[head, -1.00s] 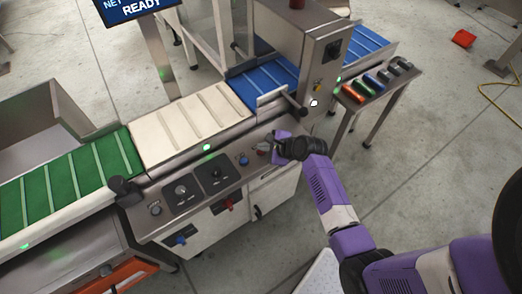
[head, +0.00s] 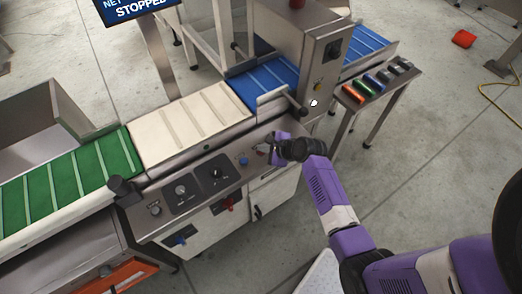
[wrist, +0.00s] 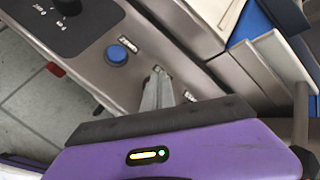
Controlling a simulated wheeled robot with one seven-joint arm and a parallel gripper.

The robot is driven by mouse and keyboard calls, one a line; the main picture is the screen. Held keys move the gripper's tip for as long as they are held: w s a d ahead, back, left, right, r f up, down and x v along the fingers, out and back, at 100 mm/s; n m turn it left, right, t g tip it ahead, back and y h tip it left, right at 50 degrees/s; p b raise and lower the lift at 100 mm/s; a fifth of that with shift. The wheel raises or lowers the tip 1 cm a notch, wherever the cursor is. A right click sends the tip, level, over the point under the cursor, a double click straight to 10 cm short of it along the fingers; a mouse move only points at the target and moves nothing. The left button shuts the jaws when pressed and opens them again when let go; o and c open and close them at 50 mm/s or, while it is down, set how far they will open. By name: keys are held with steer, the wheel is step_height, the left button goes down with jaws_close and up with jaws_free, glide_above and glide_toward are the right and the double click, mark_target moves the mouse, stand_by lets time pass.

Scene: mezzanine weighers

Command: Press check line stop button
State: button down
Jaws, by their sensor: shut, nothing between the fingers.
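My gripper (head: 267,149) is shut and empty, with its fingertips down at the right end of the steel control panel (head: 228,187). In the wrist view the shut fingers (wrist: 157,84) reach the panel beside a small label. A hint of red shows at the fingertips in the head view, but the stop button itself is mostly hidden by my gripper. A blue button (head: 243,161) is just left of the fingers, also clear in the wrist view (wrist: 117,53). The display screen (head: 135,8) reads "STOPPED".
A black knob (head: 216,173) and a grey selector (head: 181,190) sit further left on the panel. Green (head: 70,180), cream (head: 193,124) and blue (head: 262,83) belts run behind. A post with a dark end (head: 297,104) juts out near my gripper.

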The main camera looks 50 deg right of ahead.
steer(key=shift+r+p, duration=0.8)
steer(key=shift+p, duration=0.25)
step_height(320, 180, up, 5)
steer(key=p, duration=0.5)
steer(key=shift+r, duration=0.1)
stand_by(0.7)
